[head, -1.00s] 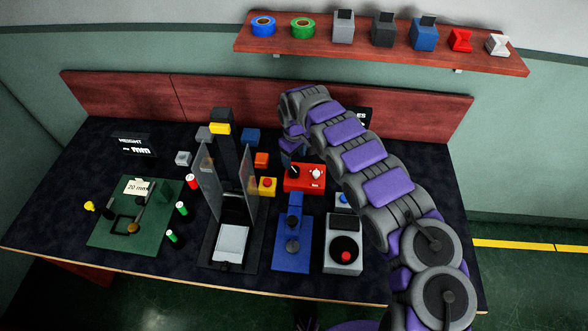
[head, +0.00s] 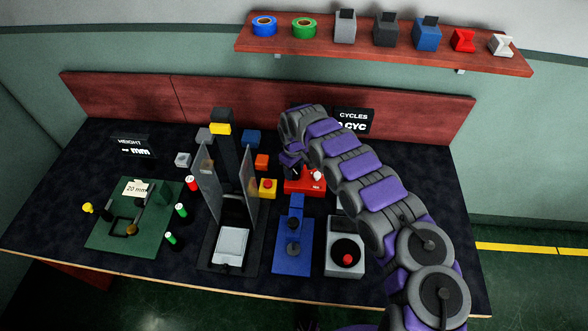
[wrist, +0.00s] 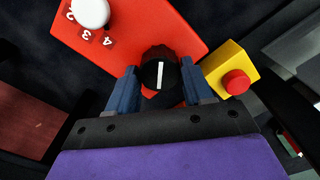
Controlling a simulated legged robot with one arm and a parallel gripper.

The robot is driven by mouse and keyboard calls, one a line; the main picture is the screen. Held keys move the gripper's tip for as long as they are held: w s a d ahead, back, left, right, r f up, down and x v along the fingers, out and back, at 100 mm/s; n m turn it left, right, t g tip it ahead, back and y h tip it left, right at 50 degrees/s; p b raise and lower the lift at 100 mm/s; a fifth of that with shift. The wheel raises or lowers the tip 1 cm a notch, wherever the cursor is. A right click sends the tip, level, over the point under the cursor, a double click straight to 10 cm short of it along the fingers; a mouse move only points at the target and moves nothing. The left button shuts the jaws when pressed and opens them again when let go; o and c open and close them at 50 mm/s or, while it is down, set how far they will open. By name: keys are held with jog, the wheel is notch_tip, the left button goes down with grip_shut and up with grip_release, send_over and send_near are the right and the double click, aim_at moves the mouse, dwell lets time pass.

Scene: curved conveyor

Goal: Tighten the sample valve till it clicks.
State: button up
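A red box (head: 303,187) stands on the bench; it also shows in the wrist view (wrist: 125,30). It carries a black round knob (wrist: 160,76) with a white line, and a white knob (wrist: 90,12) beside printed numbers. I take the black knob to be the sample valve; no label shows. My gripper (wrist: 160,80) is over the red box, with one blue finger on either side of the black knob. The fingers are apart with the knob between them; whether they press on it I cannot tell. In the head view my arm hides the fingertips and black knob.
A yellow box with a red button (head: 268,188) stands close beside the red box. A blue fixture (head: 292,245) and a grey box with a red button (head: 345,258) are in front. A press with clear side panels (head: 232,205) stands left.

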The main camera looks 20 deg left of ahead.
jog(key=shift+a, duration=0.1)
jog(key=c, duration=0.7)
jog(key=shift+r+m+p, duration=0.1)
jog(key=shift+m+p, duration=0.6)
jog(key=shift+m, duration=0.2)
jog(key=shift+w+m, duration=0.1)
jog(key=shift+m, duration=1)
jog(key=o, duration=1.1)
jog(key=shift+p, duration=0.3)
notch_tip(320, 180, up, 17)
jog(key=shift+p, duration=1.25)
